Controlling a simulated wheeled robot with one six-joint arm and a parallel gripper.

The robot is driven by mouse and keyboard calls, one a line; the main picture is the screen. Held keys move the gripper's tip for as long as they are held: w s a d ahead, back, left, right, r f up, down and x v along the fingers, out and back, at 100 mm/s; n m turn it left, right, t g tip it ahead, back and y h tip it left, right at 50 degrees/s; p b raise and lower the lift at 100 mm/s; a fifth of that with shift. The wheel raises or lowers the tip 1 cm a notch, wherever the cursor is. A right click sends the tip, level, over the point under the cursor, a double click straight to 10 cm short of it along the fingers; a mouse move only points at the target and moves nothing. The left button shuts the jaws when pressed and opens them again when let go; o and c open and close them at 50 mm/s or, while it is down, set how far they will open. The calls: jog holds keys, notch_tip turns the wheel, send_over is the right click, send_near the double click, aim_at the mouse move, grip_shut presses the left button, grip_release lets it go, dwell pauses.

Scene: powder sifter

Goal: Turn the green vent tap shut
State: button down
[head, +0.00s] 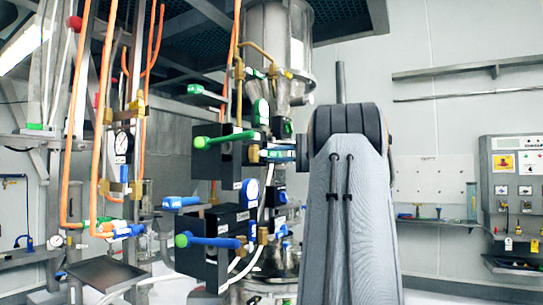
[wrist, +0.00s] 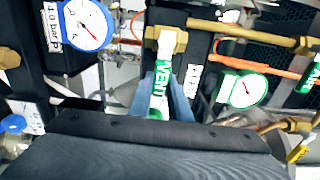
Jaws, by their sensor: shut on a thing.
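The green vent tap has a green handle lettered VENT (wrist: 158,90) in the wrist view. A pale neck joins it to a brass fitting (wrist: 166,42). My gripper (wrist: 168,92) has its two blue fingers on either side of the handle and is shut on it. The handle points from the fitting down toward my gripper. In the head view my gripper (head: 279,154) is small, beside the black valve block, and much of it is hidden behind my arm. The handle is hard to make out there.
In the wrist view a blue-rimmed gauge (wrist: 85,25) is left of the tap and a green-rimmed gauge (wrist: 243,90) right. In the head view a green lever (head: 225,138) and a blue lever (head: 210,241) stick out leftward.

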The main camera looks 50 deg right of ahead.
jog(key=c, duration=1.6)
grip_release()
jog(key=shift+c, duration=0.2)
jog(key=b+v, duration=0.3)
jog(key=v, duration=0.5)
jog(key=shift+r, duration=0.1)
